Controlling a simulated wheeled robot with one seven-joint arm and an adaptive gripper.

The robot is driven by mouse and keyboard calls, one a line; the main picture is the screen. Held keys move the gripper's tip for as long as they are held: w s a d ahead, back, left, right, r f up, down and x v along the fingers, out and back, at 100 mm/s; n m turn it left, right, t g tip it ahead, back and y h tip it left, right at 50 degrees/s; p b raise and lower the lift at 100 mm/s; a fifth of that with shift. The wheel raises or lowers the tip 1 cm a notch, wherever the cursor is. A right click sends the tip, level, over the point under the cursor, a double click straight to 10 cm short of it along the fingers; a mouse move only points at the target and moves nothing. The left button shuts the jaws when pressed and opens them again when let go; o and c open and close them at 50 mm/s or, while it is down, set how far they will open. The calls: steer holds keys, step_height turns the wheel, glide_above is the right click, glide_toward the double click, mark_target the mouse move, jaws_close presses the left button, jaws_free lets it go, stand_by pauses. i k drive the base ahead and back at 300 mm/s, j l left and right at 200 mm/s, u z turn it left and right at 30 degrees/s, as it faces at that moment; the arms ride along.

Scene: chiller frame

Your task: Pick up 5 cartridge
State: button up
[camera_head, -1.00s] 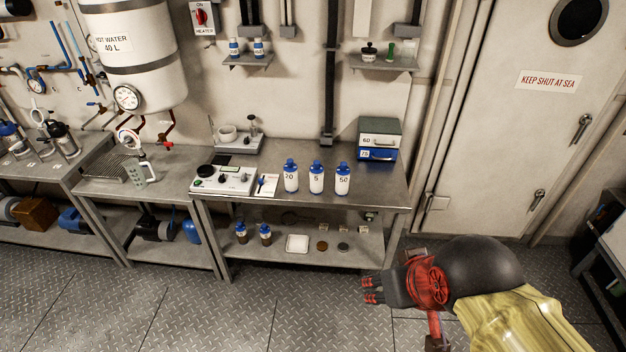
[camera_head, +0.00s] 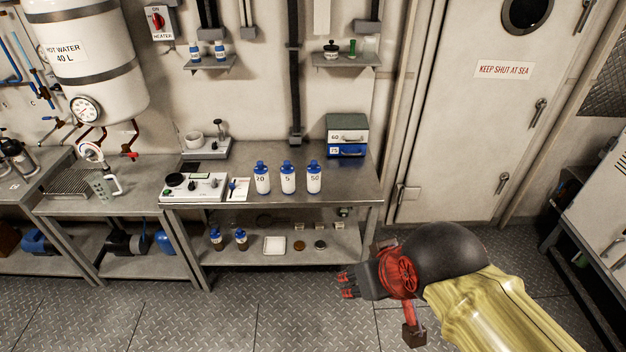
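The cartridge marked 5 (camera_head: 287,179) is a white bottle with a blue cap. It stands upright on the metal bench, in the middle of a row of three. The cartridge marked 20 (camera_head: 262,179) stands to its left and the cartridge marked 50 (camera_head: 314,178) to its right, with narrow gaps between. My gripper (camera_head: 347,281) is dark with red-tipped fingers. It is low at the right, in front of the bench and apart from the cartridges. Its fingers appear spread with nothing between them.
The bench (camera_head: 345,190) has a clear stretch right of the cartridges. Bottles and a white tray (camera_head: 274,245) sit on the lower shelf. A closed door (camera_head: 470,110) is at right.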

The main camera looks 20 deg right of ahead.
mark_target(288, 174)
steer(key=i+j, duration=0.2)
steer(key=i+j+z, duration=0.8)
steer(key=j, duration=0.2)
steer(key=z, duration=0.75)
